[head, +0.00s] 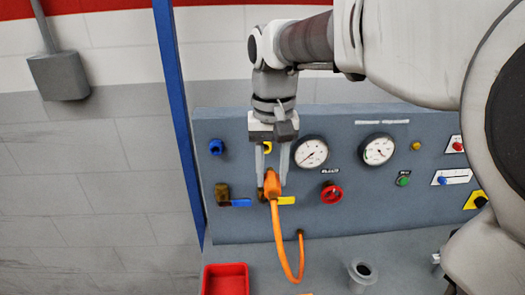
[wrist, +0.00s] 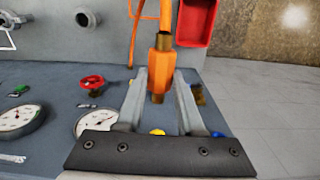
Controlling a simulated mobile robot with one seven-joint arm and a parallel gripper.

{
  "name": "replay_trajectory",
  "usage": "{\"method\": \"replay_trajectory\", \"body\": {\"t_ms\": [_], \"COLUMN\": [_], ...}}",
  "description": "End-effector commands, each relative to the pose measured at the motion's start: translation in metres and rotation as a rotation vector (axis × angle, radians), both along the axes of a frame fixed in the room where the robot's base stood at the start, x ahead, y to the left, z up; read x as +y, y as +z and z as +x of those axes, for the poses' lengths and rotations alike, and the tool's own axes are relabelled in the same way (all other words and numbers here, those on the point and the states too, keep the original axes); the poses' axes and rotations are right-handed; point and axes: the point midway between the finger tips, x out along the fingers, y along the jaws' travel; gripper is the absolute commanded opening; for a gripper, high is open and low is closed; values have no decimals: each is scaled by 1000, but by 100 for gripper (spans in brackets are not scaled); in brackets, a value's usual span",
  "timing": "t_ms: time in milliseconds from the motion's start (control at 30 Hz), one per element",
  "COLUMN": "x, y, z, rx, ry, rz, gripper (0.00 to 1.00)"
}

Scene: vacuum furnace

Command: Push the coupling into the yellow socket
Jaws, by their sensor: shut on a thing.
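The orange coupling (head: 271,187) is between the two fingers of my gripper (head: 272,185), which is shut on it. In the wrist view the coupling (wrist: 160,64) has a brass tip (wrist: 158,97) pointing toward the gripper's palm. The yellow socket (head: 267,147) is on the grey panel above the coupling, partly hidden behind a finger. In the wrist view the yellow socket (wrist: 157,132) shows just beyond the gripper's dark palm edge, mostly covered. A gap shows between brass tip and socket in that view. An orange hose (head: 283,240) hangs from the coupling.
A blue socket (head: 216,146) is left of the yellow one. Blue (head: 241,203) and yellow (head: 287,201) valve handles sit low on the panel. A red handwheel (head: 332,193) and gauge (head: 311,153) are close on the right. A red bin (head: 226,280) stands in front.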

Motion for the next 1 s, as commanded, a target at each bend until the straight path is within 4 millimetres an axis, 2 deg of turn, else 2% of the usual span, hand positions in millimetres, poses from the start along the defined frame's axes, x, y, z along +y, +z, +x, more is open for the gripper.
{"method": "replay_trajectory", "body": {"t_ms": [267,1000], "x": [1,1], "y": [7,7], "z": [4,41], "rx": [2,1], "ry": [27,24], "rz": [0,0], "gripper": [0,0]}}
